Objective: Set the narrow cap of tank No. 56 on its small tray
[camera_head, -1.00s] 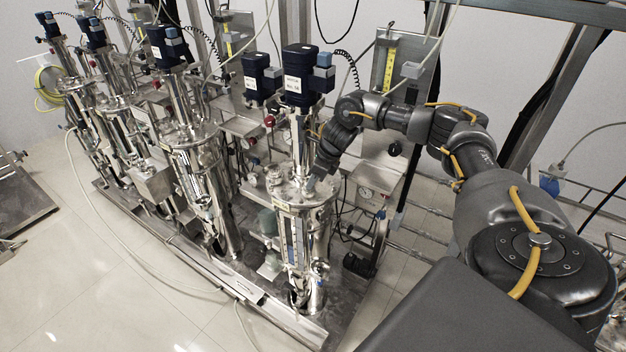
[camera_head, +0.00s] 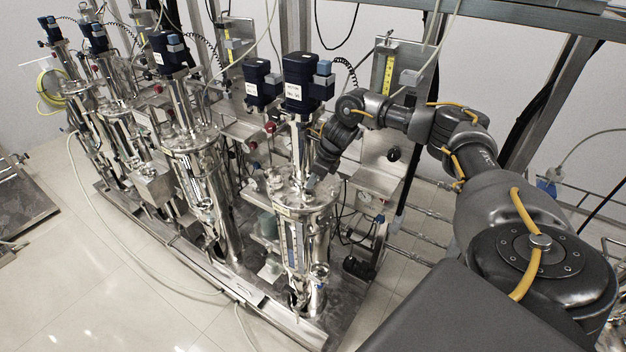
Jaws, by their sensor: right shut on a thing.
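A steel tank (camera_head: 304,245) with a dark blue motor (camera_head: 302,82) on top stands nearest me. A white label (camera_head: 293,91) on the motor is too small to read surely. My right gripper (camera_head: 310,187) points down at the tank's lid (camera_head: 285,203), at the right side of the motor's column. Its fingers are small and partly lost among the shiny fittings. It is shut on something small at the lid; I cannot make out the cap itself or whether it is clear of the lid. I cannot pick out the small tray. My left gripper is not in view.
More steel tanks, such as the one to the left (camera_head: 196,160), stand in a row on a metal skid. Hoses and cables hang around.

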